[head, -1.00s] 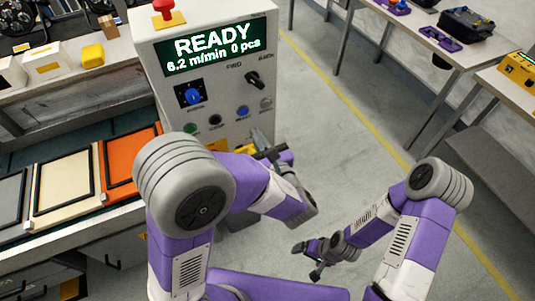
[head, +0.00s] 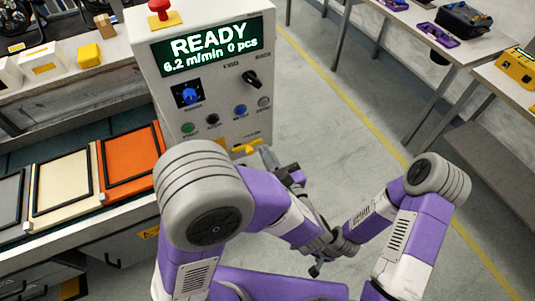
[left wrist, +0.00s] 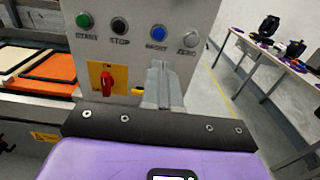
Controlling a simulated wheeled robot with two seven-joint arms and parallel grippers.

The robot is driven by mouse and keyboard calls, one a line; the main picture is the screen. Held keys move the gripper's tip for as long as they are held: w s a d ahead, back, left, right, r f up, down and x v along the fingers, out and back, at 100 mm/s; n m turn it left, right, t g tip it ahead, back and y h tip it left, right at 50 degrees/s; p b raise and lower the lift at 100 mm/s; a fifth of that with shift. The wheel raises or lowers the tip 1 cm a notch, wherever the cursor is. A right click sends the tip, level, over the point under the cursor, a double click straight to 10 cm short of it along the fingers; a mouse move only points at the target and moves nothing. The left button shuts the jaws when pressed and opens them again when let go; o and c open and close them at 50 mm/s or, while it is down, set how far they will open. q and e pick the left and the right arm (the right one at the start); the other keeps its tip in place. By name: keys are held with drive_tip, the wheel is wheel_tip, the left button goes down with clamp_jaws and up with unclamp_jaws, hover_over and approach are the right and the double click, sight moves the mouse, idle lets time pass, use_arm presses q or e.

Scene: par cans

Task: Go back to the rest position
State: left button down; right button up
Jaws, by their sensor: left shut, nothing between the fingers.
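My left gripper (head: 268,156) is shut and empty, in front of the lower right part of the grey control cabinet (head: 215,90). In the left wrist view its closed grey fingers (left wrist: 160,84) point at the panel, right of a red switch on a yellow plate (left wrist: 106,80) and below the blue button (left wrist: 157,32). I cannot tell whether they touch the panel. My right gripper (head: 315,268) hangs low over the floor, small, dark and partly hidden by my left arm; its jaws cannot be made out.
The cabinet display (head: 207,46) reads READY, 6.2 m/min, 0 pcs. A red button (head: 159,8) sits on top. The conveyor at left carries framed panels, one of them orange (head: 130,155). Tables (head: 405,32) stand at the right. Grey floor (head: 345,125) between is clear.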

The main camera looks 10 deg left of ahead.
use_arm(q)
drive_tip(key=shift+f, duration=0.1)
drive_tip(key=s+a+f+n+g, duration=0.2)
drive_tip(key=a+f+g, duration=0.15)
drive_tip(key=f, duration=0.35)
drive_tip(key=s+a+f+n+g+h, duration=0.1)
drive_tip(key=s+a+f+n+g, duration=0.1)
drive_tip(key=s+f+g, duration=0.3)
drive_tip(key=a+f+n+g, duration=0.2)
drive_tip(key=a+f+g, duration=0.1)
drive_tip(key=f, duration=0.5)
drive_tip(key=s+d+f+n+g+h, duration=0.3)
drive_tip(key=s+f+n+g+h, duration=0.35)
drive_tip(key=s+f+n, duration=0.2)
drive_tip(key=s+d+f+n+g+h, duration=0.1)
drive_tip(key=d+f+n+h, duration=0.3)
drive_tip(key=n, duration=0.2)
drive_tip(key=w+a+f+n+t+h, duration=0.2)
drive_tip(key=w+f+n+t, duration=0.2)
drive_tip(key=n, duration=0.7)
drive_tip(key=shift+w+f, duration=0.45)
drive_tip(key=shift+f, duration=0.15)
drive_tip(key=shift+a+n+h, duration=0.1)
drive_tip(key=shift+n+h, duration=0.15)
